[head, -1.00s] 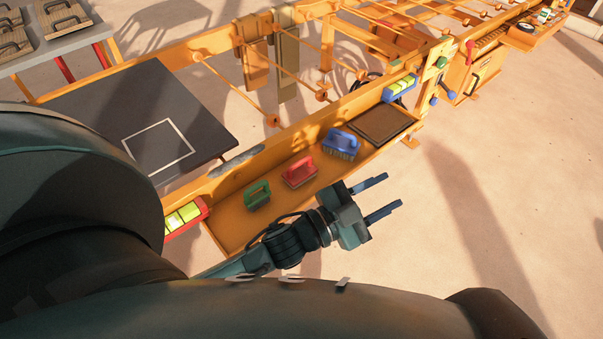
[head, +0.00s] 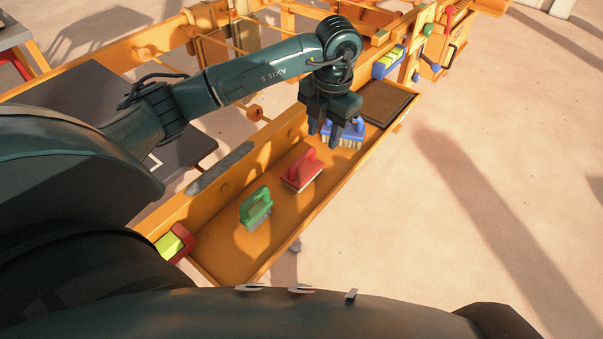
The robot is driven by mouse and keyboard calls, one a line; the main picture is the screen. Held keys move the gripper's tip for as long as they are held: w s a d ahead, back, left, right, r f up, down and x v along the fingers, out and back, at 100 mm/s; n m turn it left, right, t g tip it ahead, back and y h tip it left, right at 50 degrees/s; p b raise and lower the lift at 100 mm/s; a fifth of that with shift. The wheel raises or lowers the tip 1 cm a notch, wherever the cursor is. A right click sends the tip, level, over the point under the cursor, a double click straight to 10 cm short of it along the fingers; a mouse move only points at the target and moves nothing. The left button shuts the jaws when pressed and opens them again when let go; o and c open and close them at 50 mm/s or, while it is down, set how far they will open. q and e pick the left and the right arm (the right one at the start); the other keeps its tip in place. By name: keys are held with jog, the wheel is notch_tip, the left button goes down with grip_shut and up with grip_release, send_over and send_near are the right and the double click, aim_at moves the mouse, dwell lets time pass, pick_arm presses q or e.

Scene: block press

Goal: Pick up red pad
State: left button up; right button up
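The red pad (head: 301,168), a block with a raised handle, lies in the long orange tray (head: 285,235) between a green brush (head: 256,208) and a blue brush (head: 350,134). It is fully in view and nothing touches it. My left gripper (head: 323,136) points down, up and right of the red pad in the picture. Its two fingers show a gap between them, and nothing is seen held. It overlaps part of the blue brush; I cannot tell whether it touches it. My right gripper is not in view.
A brown mat (head: 385,102) lies at the tray's far end. A blue holder with yellow blocks (head: 388,63) is beyond it, and a red holder with yellow blocks (head: 176,243) is at the near end. The dark table (head: 90,100) is to the left. The floor at right is clear.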

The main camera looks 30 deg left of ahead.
aim_at(305, 154)
pick_arm(q)
jog(key=shift+n+y, duration=0.3)
jog(key=shift+y, duration=0.4)
jog(key=a+f, duration=0.1)
jog(key=f, duration=0.1)
jog(key=a+f+b, duration=0.1)
jog(key=a+f, duration=0.1)
jog(key=w+a+f, duration=0.1)
jog(key=f, duration=0.1)
jog(key=shift+a+b, duration=0.25)
jog(key=shift+b, duration=0.05)
jog(key=f, duration=0.1)
jog(key=f+b, duration=0.1)
jog(key=f, duration=0.3)
jog(key=shift+a, duration=0.4)
jog(key=shift+f, duration=0.4)
jog(key=shift+w+r, duration=0.1)
grip_shut()
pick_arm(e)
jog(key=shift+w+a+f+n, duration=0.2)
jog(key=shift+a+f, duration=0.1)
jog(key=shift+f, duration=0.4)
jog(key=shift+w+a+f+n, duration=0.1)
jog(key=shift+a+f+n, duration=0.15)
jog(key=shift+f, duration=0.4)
